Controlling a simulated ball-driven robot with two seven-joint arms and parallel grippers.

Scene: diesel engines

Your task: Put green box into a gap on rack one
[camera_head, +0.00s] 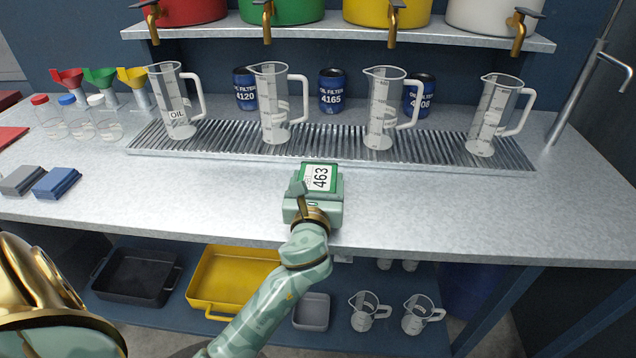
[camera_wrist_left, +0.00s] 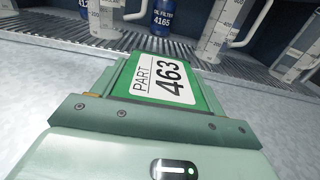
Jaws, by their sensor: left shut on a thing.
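The green box (camera_head: 320,178) has a white label reading 463. It is in the middle of the head view, over the front part of the bench top. My left gripper (camera_head: 317,192) is shut on the green box. The left wrist view also shows the green box (camera_wrist_left: 157,82), with PART 463 facing up and its near end hidden by the gripper. I cannot tell whether the box touches the bench. I cannot make out rack one in these frames. My right gripper is not in view.
Behind stand several clear jugs (camera_head: 383,110) on a metal grate (camera_head: 335,148), with blue oil filters (camera_head: 332,92) behind. Trays, including a yellow one (camera_head: 200,300), lie on a lower shelf.

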